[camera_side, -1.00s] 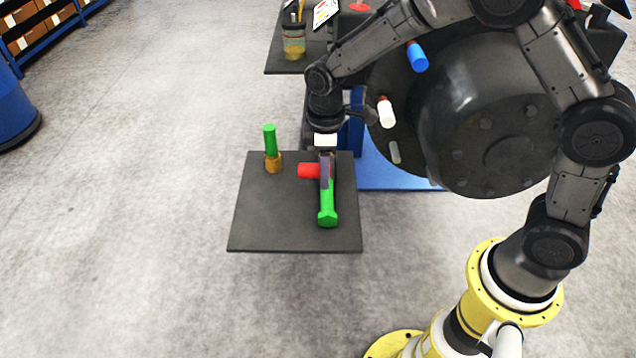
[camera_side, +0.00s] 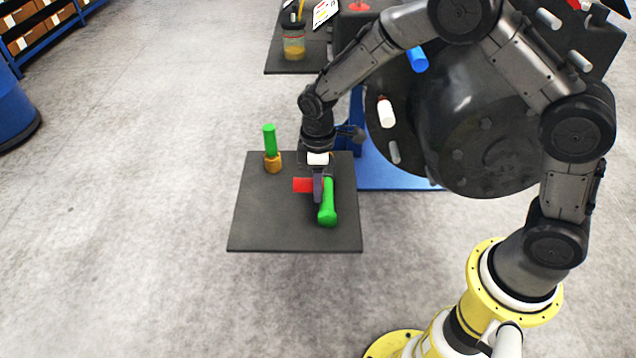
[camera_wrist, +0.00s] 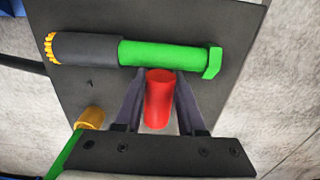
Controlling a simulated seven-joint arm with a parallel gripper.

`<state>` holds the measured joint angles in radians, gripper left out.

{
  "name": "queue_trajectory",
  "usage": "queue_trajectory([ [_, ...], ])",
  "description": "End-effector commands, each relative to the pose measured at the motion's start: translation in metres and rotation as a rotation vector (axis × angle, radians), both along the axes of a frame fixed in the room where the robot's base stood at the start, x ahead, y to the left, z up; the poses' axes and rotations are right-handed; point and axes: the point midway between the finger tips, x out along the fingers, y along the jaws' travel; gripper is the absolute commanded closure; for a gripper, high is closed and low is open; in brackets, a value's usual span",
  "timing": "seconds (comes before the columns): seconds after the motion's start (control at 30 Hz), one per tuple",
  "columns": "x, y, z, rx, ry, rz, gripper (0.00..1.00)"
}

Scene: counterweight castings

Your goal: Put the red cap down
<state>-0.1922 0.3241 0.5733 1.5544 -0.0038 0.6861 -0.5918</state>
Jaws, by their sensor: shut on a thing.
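The red cap (camera_wrist: 159,100) is a small red cylinder between the two fingers of my gripper (camera_wrist: 160,85) in the wrist view. My gripper is shut on it. In the side view the red cap (camera_side: 302,185) sticks out to the left of my gripper (camera_side: 317,198), low over the dark tray (camera_side: 270,225). I cannot tell whether the cap touches the tray. A green tool with a dark sleeve and a yellow toothed end (camera_wrist: 165,54) lies just beyond the fingertips in the wrist view. In the side view its green part (camera_side: 327,205) is just right of my gripper.
A green-handled piece with an orange base (camera_side: 271,150) stands at the tray's back left. The tray's front and left are bare. A large dark casting with pegs (camera_side: 470,120) stands to the right, by a blue base (camera_side: 395,175). A jar (camera_side: 293,45) stands on a rear shelf.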

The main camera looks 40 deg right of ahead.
Motion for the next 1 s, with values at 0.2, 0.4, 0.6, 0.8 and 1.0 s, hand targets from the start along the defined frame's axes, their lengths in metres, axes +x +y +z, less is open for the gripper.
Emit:
queue_trajectory([
  [0.2,-0.001,0.0,-0.007,-0.001,0.004,0.0,0.92],
  [0.4,-0.003,-0.001,-0.009,-0.003,0.008,0.0,0.49],
  [0.6,-0.002,-0.001,-0.009,-0.002,0.008,0.0,0.31],
  [0.8,-0.001,-0.001,-0.008,-0.002,0.005,0.0,0.31],
  [1.0,0.0,0.0,0.008,-0.001,0.001,0.0,0.31],
])
